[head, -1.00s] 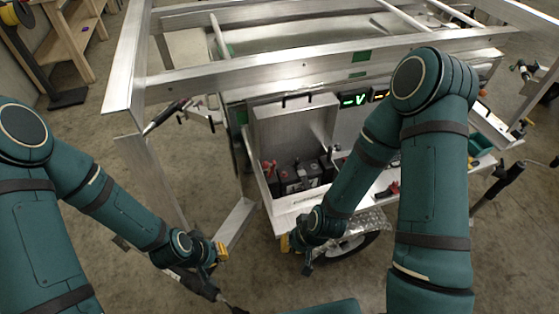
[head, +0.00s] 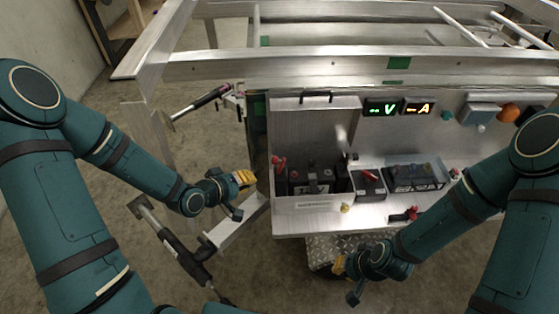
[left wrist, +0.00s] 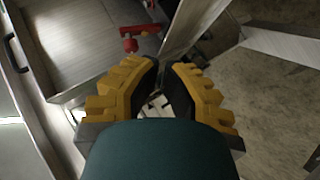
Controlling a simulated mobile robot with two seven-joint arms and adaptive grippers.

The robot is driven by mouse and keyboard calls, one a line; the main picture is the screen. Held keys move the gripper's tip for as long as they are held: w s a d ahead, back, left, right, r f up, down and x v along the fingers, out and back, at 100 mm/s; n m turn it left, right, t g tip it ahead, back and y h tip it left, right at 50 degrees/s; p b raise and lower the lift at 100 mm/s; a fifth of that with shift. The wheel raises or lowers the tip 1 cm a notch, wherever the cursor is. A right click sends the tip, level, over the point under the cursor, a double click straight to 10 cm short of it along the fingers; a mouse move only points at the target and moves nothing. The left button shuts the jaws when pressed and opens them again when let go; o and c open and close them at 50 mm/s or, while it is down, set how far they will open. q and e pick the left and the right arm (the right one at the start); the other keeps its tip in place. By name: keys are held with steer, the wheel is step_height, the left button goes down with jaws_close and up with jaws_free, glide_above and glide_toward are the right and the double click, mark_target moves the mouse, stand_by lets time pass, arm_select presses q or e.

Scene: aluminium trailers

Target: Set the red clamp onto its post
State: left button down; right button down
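A red clamp (head: 279,163) is at the upper left edge of the open metal battery box (head: 312,203); a red piece also shows ahead of my fingers in the left wrist view (left wrist: 138,38). Another red-handled piece (head: 405,215) lies on the shelf in front of the batteries. A dark battery (head: 312,180) stands in the box; I cannot tell which post is the clamp's. My left gripper (head: 242,196) is open and empty, left of the box and apart from it; its yellow fingers (left wrist: 167,78) stand apart. My right gripper (head: 346,281) is below the shelf edge, seemingly open and empty.
A red-topped block (head: 368,183) and a clear-covered battery bank (head: 413,176) stand right of the box. Lit displays (head: 399,107) are on the panel behind. A jack (head: 175,245) and the trailer frame (head: 160,130) are near my left arm. The wheel fender (head: 330,250) is below the shelf.

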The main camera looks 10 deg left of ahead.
arm_select(q)
steer(key=a+r+n+t+h+b, duration=0.1)
steer(key=a+r+t, duration=0.1)
steer(key=a+r, duration=0.3)
steer(key=shift+w+a+t+h, duration=0.25)
steer(key=shift+w+t+h, duration=0.05)
steer(key=shift+w+d, duration=0.1)
steer(key=s+d+b+x, duration=0.1)
steer(key=b+x, duration=0.3)
steer(key=x, duration=0.8)
steer(key=shift+d+f, duration=0.5)
steer(key=shift+d, duration=0.2)
steer(key=shift+d+r, duration=0.1)
steer(key=shift+w+d, duration=0.1)
steer(key=shift+d, duration=0.1)
